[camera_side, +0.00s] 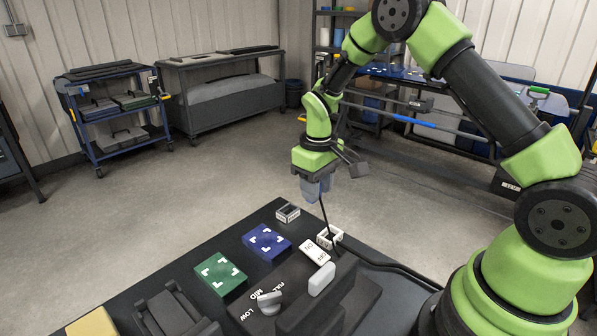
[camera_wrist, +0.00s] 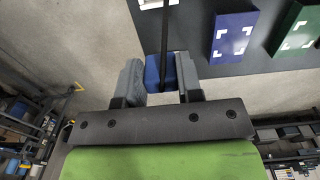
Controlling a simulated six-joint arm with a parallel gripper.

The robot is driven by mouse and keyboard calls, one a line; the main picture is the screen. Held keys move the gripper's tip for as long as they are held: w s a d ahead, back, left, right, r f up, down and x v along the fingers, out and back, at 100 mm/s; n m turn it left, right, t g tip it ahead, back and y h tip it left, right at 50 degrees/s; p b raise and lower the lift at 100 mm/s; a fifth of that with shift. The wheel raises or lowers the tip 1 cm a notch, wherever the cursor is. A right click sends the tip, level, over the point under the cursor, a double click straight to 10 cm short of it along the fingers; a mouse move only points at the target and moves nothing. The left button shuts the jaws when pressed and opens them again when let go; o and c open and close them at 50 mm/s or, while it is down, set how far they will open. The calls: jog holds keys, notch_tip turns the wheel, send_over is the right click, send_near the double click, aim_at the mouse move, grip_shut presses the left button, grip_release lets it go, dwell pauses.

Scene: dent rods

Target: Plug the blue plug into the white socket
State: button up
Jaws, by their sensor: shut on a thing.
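My gripper (camera_side: 316,188) points down, held above the far right part of the dark table. In the wrist view, the grey fingers of my gripper (camera_wrist: 160,80) are shut on the blue plug (camera_wrist: 158,72), one on each side. A black cable runs from the plug. In the side view the plug is mostly hidden by the fingers. Two small white square frames lie on the table: one at the back corner (camera_side: 288,212) and one to its right (camera_side: 329,236), by the cable. I cannot tell which is the white socket. The plug is apart from both.
A blue block (camera_side: 266,241) and a green block (camera_side: 219,273) with white corner marks lie on the table. The cable (camera_side: 385,265) trails off to the right.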

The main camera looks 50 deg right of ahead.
send_near(333, 238)
jog(key=shift+w+d+f, duration=0.45)
jog(key=shift+w+f, duration=0.1)
jog(key=shift+w, duration=0.1)
jog(key=shift+s+f, duration=0.2)
jog(key=shift+s, duration=0.2)
jog(key=shift+f, duration=2.2)
jog(key=shift+f, duration=0.6)
jog(key=o, duration=1.5)
jog(key=shift+r, duration=3.5)
jog(key=shift+a+r, duration=0.1)
